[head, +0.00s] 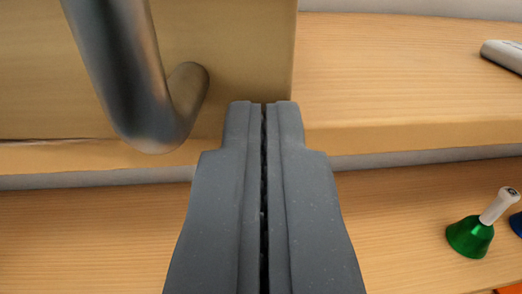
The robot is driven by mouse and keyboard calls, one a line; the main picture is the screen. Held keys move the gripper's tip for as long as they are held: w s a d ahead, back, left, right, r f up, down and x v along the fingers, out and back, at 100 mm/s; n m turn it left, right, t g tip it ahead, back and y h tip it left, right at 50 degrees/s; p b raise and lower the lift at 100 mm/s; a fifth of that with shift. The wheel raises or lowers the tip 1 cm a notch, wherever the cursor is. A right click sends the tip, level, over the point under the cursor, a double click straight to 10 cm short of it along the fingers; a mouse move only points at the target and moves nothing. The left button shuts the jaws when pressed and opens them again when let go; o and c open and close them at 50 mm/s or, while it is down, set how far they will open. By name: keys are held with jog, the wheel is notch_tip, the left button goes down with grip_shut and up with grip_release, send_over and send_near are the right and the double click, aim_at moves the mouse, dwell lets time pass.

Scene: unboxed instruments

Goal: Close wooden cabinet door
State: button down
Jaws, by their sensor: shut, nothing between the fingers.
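The wooden cabinet door (245,55) fills the upper left of the head view, with its right edge upright near the middle. A curved metal handle (130,75) is fixed on it and bends at its lower end. My gripper (264,104) is shut and empty, pointing away from the camera. Its fingertips overlap the lower right corner of the door in the picture, to the right of the handle. I cannot tell whether they touch the door. The rest of the door and its hinge are out of view.
A wooden shelf (410,75) extends to the right of the door, with a metallic cylindrical thing (503,55) at the far right. A lower wooden surface (90,240) holds a green bell with a white handle (470,236) at right. A blue thing (516,223) is partly visible beside it.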

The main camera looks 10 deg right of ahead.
dwell(0.3)
jog(key=w+p, duration=0.2)
jog(key=w, duration=0.1)
jog(key=shift+w+d+r+p, duration=0.15)
jog(key=shift+d+p, duration=0.2)
jog(key=shift+p, duration=0.05)
jog(key=shift+a+r, duration=0.1)
jog(key=shift+r, duration=0.05)
jog(key=shift+r, duration=0.1)
jog(key=shift+s, duration=0.2)
